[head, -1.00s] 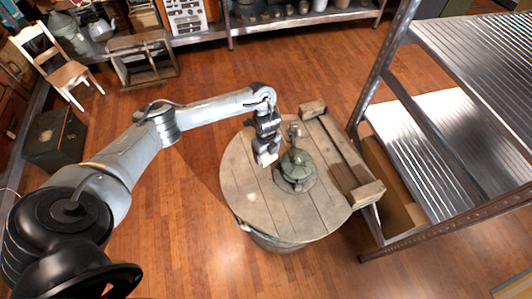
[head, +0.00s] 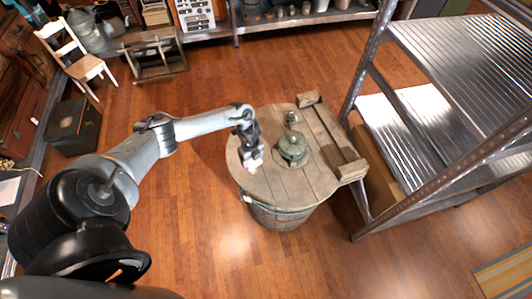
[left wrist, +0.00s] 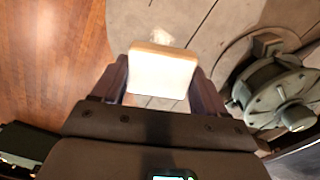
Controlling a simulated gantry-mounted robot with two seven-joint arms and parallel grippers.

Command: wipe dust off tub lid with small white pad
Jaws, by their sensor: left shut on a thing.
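The tub lid (head: 287,186) is a round, grey-brown plank top on a wooden tub (head: 275,217). My left gripper (head: 253,163) is over the left part of the lid in the head view. It is shut on the small white pad (left wrist: 161,72), which sits between both fingers in the left wrist view. The lid (left wrist: 205,18) lies beneath the pad; I cannot tell whether they touch. My right gripper is not in view.
A green metal device (head: 293,146) stands on the lid, right of my gripper; it also shows in the left wrist view (left wrist: 275,92). A wooden frame (head: 334,143) adjoins the lid's right side. A metal shelf rack (head: 440,125) stands further right. Floor left of the tub is clear.

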